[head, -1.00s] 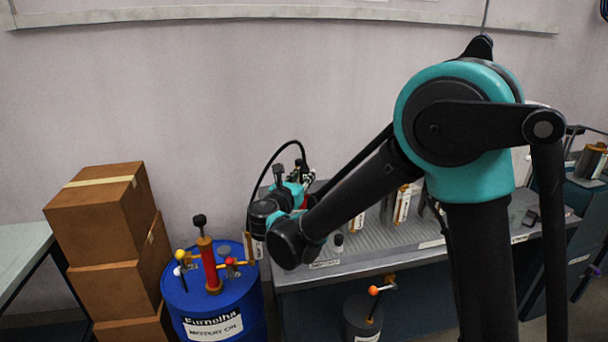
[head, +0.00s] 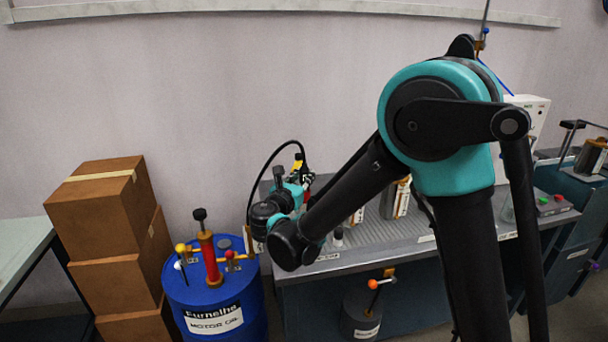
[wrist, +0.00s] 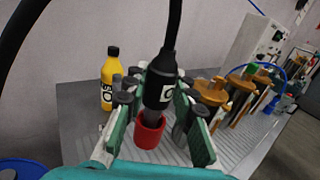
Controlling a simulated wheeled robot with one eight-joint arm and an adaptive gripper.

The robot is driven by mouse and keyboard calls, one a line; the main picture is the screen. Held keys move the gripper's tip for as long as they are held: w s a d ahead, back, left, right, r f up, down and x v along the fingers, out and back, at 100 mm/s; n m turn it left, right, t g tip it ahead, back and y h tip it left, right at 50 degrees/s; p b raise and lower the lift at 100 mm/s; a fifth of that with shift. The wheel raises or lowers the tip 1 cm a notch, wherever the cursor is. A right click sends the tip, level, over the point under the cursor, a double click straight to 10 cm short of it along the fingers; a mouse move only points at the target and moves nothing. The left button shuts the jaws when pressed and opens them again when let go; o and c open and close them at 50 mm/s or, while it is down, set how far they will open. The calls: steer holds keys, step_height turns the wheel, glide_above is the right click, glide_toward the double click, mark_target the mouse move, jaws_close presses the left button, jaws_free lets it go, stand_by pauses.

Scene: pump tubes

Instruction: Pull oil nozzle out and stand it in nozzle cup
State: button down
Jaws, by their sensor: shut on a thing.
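The oil nozzle (wrist: 160,82) is black with a pale label and a black hose rising from its top. In the wrist view it stands roughly upright between the green-sided fingers of my gripper (wrist: 158,97), which is shut on it. Its grey lower end shows at the mouth of a red cup (wrist: 149,134) and seems to be inside it; the depth is hidden. In the head view my gripper (head: 299,183) is over the left end of the metal bench, and my own arm partly covers the nozzle and cup.
The grey ribbed bench top (head: 372,238) carries a yellow bottle (wrist: 108,78) to the left of the nozzle and several brown-topped items (wrist: 212,92) to its right. A blue drum with a red pump (head: 215,290) and stacked cartons (head: 105,215) stand left of the bench.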

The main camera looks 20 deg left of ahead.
steer(key=shift+f, duration=0.9)
steer(key=c, duration=1.2)
jaws_free()
steer(key=shift+o, duration=0.2)
steer(key=shift+s, duration=0.1)
steer(key=s, duration=1.2)
steer(key=shift+a, duration=0.3)
steer(key=shift+w, duration=0.1)
